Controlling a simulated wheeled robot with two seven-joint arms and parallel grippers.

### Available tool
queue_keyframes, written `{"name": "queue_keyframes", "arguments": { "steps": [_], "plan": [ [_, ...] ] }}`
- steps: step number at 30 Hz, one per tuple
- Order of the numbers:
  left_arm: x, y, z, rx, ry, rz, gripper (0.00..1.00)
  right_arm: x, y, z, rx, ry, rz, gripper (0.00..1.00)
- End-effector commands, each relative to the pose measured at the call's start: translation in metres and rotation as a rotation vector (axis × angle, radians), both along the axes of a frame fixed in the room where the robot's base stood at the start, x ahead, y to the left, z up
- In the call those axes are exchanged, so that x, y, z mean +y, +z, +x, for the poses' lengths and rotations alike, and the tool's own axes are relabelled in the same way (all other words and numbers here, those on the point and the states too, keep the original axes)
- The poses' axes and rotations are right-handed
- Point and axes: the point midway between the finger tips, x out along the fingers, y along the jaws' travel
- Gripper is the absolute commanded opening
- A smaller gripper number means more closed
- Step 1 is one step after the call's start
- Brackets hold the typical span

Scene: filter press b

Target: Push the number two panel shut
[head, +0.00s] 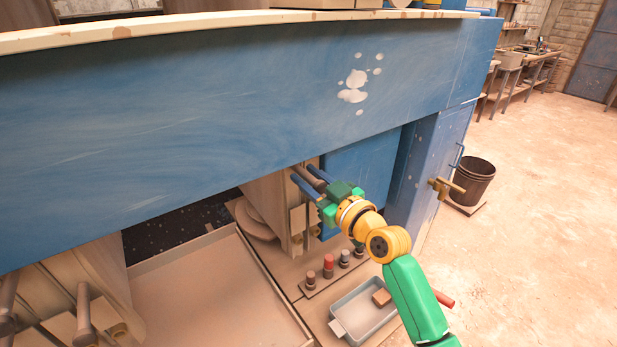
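A pale upright panel (297,226) with brass fittings stands under the blue beam, right of the tray. I see no number on it, so I cannot tell whether it is number two. My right gripper (307,174) is at the panel's upper part, its blue fingers spread. A rod-like handle seems to lie between the fingers; I cannot tell whether they touch it. Another pale panel (50,290) with grey rod handles is at the lower left. A blue panel (362,160) is behind my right gripper. My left gripper is not in view.
The wide blue beam (200,120) crosses above the work space. A shallow tray (215,290) lies between the pale panels. Red and grey knobs (328,265) and a small grey bin (362,312) sit below my arm. A blue door (438,165) stands at right, with open floor beyond.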

Motion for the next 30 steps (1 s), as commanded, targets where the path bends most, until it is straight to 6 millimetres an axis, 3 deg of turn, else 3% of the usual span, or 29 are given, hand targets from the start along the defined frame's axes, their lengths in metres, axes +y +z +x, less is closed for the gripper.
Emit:
{"name": "queue_keyframes", "arguments": {
  "steps": [1, 3, 30],
  "plan": [
    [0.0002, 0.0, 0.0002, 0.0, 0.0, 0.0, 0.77, 0.0, -0.0002, 0.0, 0.001, 0.0, -0.001, 0.12],
    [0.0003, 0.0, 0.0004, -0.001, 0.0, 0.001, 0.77, 0.0, -0.0002, 0.0, 0.001, 0.0, -0.001, 0.0],
    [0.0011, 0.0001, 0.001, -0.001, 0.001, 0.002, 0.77, -0.0002, -0.0006, 0.0, 0.001, 0.0, -0.002, 0.0]
  ]
}}
